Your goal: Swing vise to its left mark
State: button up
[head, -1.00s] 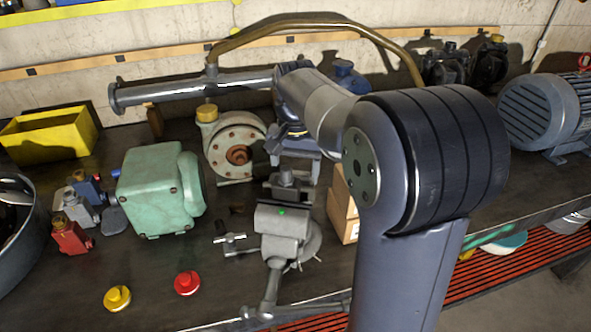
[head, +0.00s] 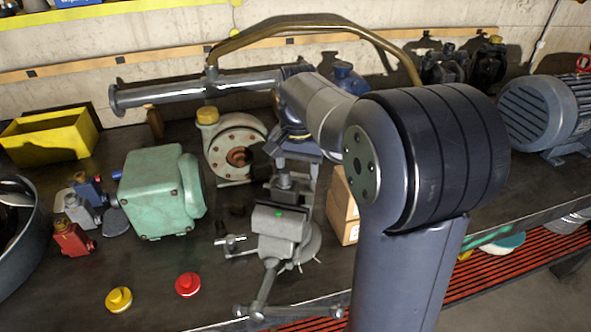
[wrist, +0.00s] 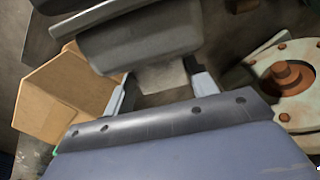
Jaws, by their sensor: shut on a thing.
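The grey vise (head: 283,226) stands at the front of the workbench, with a small green spot on its top and its screw handle pointing toward the front edge. My gripper (head: 285,185) comes down from behind and is shut on the back end of the vise. In the wrist view, the fingers of my gripper (wrist: 157,86) lie on both sides of a grey block of the vise (wrist: 145,45). Part of the vise's base is hidden beneath its body. I cannot make out a left mark for the vise.
A green motor housing (head: 155,192) and a flanged pump (head: 235,150) stand left and behind. Cardboard boxes (head: 343,212) are close on the right. Red (head: 187,284) and yellow (head: 118,299) knobs sit front left.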

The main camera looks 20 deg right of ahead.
jog(key=o, duration=1.4)
jog(key=shift+d, duration=0.1)
notch_tip(320, 180, up, 11)
jog(key=shift+f+p, duration=0.1)
jog(key=shift+p, duration=0.3)
jog(key=shift+f, duration=0.1)
notch_tip(320, 180, down, 11)
jog(key=shift+f+b, duration=0.1)
jog(key=shift+b, duration=0.45)
jog(key=shift+w+a+n+b, duration=0.15)
jog(key=shift+a+n+b, duration=0.1)
jog(key=shift+n+b, duration=0.15)
jog(key=shift+r, duration=1.15)
